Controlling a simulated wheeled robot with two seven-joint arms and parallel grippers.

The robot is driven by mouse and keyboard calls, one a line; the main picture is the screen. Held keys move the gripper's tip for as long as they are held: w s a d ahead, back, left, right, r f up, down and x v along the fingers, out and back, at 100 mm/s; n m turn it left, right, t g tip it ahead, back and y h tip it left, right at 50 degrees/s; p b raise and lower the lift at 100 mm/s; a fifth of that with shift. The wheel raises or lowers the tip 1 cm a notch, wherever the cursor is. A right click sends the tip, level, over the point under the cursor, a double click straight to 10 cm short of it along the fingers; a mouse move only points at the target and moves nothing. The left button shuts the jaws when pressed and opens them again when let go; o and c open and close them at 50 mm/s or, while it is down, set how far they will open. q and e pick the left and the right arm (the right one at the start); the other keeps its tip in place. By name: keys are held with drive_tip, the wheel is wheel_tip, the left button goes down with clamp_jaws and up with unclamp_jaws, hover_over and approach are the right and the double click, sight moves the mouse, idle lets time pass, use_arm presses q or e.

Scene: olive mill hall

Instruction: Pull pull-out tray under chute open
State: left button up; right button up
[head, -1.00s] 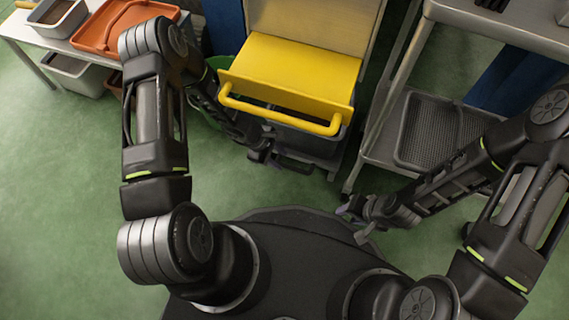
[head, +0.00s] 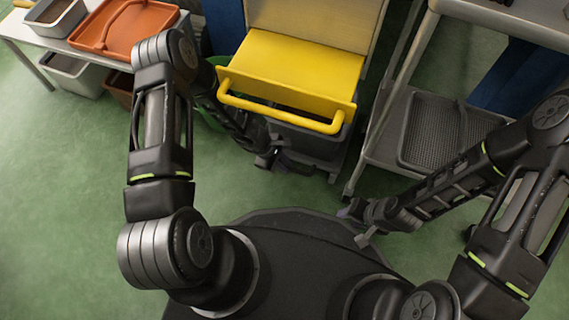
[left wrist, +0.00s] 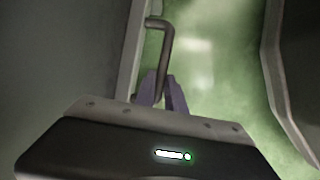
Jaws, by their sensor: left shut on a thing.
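The pull-out tray (head: 318,146) is dark grey and sits low under the yellow chute (head: 300,65), mostly hidden by it. My left gripper (head: 277,162) is at the left of the tray's front, shut on its dark handle. The left wrist view shows the gripper's purplish fingertips (left wrist: 161,90) around the lower part of the handle (left wrist: 166,50), a bent bar standing off a pale edge. How far the tray is out is hard to tell. My right gripper (head: 358,222) hangs at the right, near my base, away from the tray; its fingers are too small to judge.
A yellow bar (head: 280,113) runs across the chute's front, above the tray. A metal rack (head: 375,150) with a dark mesh tray (head: 440,132) stands close on the right. A green tub (head: 215,108) is behind my left arm. The green floor before the tray is partly clear.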

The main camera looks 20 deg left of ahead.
use_arm(q)
clamp_jaws()
idle(0.8)
use_arm(e)
drive_tip(key=shift+s, duration=0.1)
